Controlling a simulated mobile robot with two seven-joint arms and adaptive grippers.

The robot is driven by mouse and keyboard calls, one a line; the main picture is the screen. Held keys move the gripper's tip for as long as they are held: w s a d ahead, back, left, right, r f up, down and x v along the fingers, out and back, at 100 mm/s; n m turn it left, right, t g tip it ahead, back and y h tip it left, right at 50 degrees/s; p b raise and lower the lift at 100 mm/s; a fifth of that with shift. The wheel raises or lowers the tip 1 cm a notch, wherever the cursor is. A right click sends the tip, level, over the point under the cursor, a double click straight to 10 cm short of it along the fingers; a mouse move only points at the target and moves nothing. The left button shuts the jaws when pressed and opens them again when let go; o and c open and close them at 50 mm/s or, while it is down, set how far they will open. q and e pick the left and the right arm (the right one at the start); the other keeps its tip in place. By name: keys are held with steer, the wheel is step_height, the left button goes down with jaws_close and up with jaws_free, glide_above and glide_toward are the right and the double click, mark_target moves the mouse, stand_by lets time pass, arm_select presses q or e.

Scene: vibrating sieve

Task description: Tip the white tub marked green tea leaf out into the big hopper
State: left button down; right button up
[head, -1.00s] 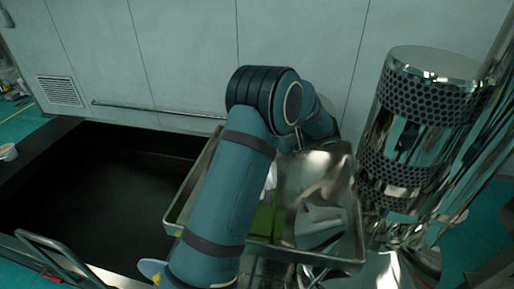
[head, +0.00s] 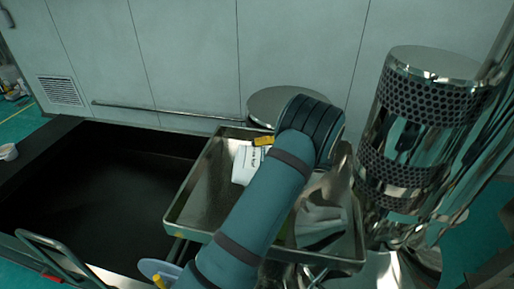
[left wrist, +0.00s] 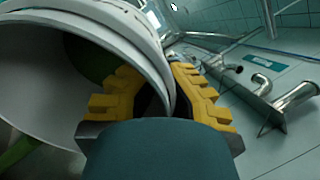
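The white tub (head: 243,165) shows only in part in the head view, with black lettering on its side, above the big metal hopper (head: 188,226). My left gripper (head: 263,141) shows as a yellow finger at its upper edge. In the left wrist view the tub (left wrist: 145,55) is tilted, its round mouth facing down and left. The yellow fingers of my left gripper (left wrist: 155,78) lie on either side of its wall, shut on it. Some green shows by the tub's mouth. A little green also shows in the hopper beside my arm, which hides much of it. My right gripper is out of view.
A tall shiny perforated metal cylinder (head: 425,135) stands right of the hopper. A round metal lid (head: 275,104) is behind it, close to the wall. A dark, empty recessed surface (head: 100,190) lies to the left. A cart handle (head: 55,250) is at lower left.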

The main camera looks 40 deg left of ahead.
arm_select(q)
steer(key=g+y, duration=0.1)
steer(key=n+g+y, duration=0.1)
steer(key=g, duration=0.1)
steer(key=shift+d+n+g+y, duration=0.15)
steer(key=shift+n+g+y, duration=0.15)
steer(key=shift+n+g, duration=0.3)
steer(key=shift+g, duration=0.1)
